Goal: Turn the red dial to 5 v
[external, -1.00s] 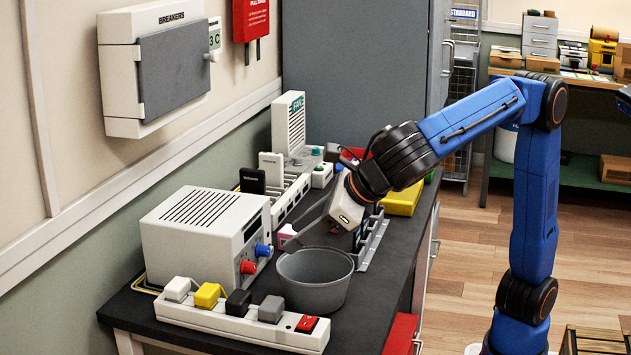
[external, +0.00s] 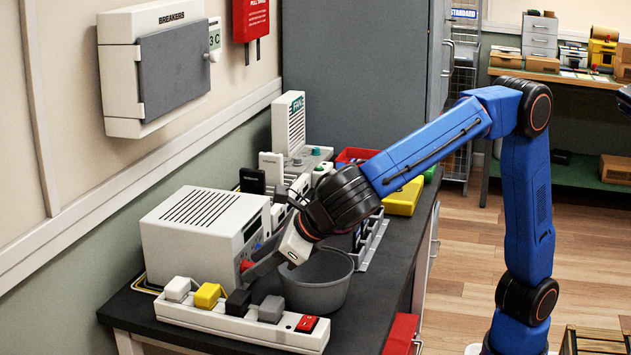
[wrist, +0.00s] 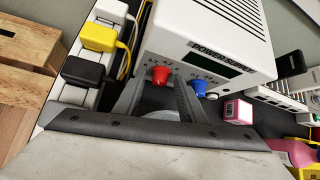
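The white power supply (external: 180,240) stands on the dark bench, and its front shows in the wrist view (wrist: 215,35). Its red dial (wrist: 161,75) is on the front panel; part of the dial shows in the external view (external: 246,265). My gripper (wrist: 160,84) is open in the wrist view, one finger on each side of the red dial, with visible gaps. The blue dial (wrist: 198,87) is just right of the right finger. The dial's setting and the display are unreadable.
A grey bowl (external: 318,290) stands below my wrist, close in front of the supply. A power strip (external: 235,322) with several plugs and a red switch lies along the bench's near edge. A pink cube (wrist: 238,111) sits right of the blue dial.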

